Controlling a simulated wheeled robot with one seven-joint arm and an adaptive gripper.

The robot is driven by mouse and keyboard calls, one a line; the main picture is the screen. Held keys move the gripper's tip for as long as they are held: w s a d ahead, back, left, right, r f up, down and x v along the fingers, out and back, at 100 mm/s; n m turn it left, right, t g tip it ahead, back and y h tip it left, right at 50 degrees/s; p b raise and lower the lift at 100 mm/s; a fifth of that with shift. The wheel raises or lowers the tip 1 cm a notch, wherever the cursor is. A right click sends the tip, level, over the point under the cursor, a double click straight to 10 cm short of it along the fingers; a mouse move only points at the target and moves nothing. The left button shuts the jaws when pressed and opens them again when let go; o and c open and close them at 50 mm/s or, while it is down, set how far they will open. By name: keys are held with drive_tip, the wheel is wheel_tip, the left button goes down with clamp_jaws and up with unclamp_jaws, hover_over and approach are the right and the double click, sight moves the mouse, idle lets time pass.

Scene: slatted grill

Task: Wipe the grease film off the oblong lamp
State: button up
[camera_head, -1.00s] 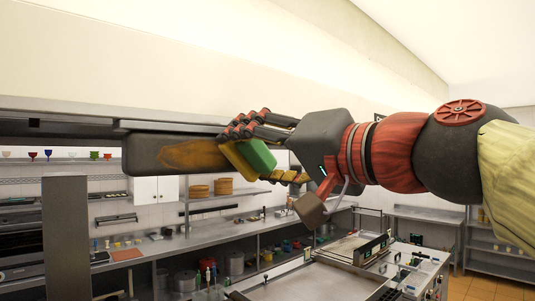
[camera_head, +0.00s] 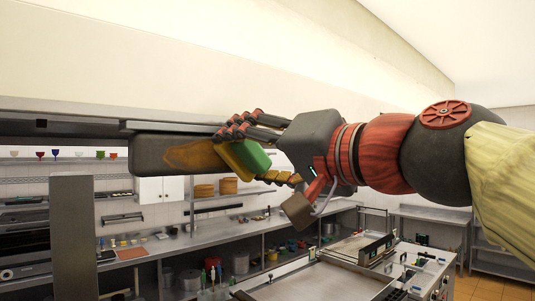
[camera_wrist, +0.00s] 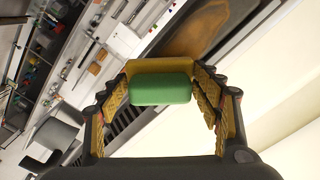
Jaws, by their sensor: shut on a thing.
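The oblong lamp (camera_head: 147,152) is a long dark grey bar under the edge of a hood in the head view. A brown grease film (camera_head: 190,155) covers part of its face, and also shows in the wrist view (camera_wrist: 205,30). My gripper (camera_head: 248,155) is shut on a sponge (camera_head: 256,157) with a green side and a yellow side. In the wrist view the sponge (camera_wrist: 160,90) sits between the fingers, yellow side towards the lamp. The sponge overlaps the film's right end in the head view; I cannot tell whether it touches. The lamp behind my gripper is hidden.
The hood edge (camera_head: 75,130) runs just above the lamp. Below are a steel counter (camera_head: 225,240) with shelves and a flat cooking station (camera_head: 310,285). A dark upright panel (camera_head: 72,230) stands at left. The air below the lamp looks free.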

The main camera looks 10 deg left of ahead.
sight(160, 155)
drive_tip(key=shift+s+a, duration=0.65)
drive_tip(key=shift+s, duration=0.3)
drive_tip(key=shift+s+a+r+p, duration=0.1)
drive_tip(key=shift+s+a+p, duration=1.05)
drive_tip(key=shift+s+a, duration=0.1)
drive_tip(key=s+a+p, duration=0.2)
drive_tip(key=p, duration=0.1)
drive_tip(key=shift+s+r+p, duration=0.1)
drive_tip(key=shift+s+p, duration=0.05)
drive_tip(key=shift+p, duration=0.2)
drive_tip(key=shift+s+a, duration=0.15)
drive_tip(key=shift+s, duration=0.05)
drive_tip(key=shift+s+a+p, duration=0.4)
drive_tip(key=shift+s+p, duration=0.05)
drive_tip(key=shift+p, duration=0.25)
drive_tip(key=shift+s+a+f, duration=0.2)
drive_tip(key=shift+s+a, duration=0.45)
drive_tip(key=shift+s, duration=0.15)
drive_tip(key=shift+f+b, duration=0.1)
drive_tip(key=shift+b, duration=0.55)
drive_tip(key=shift+d, duration=0.1)
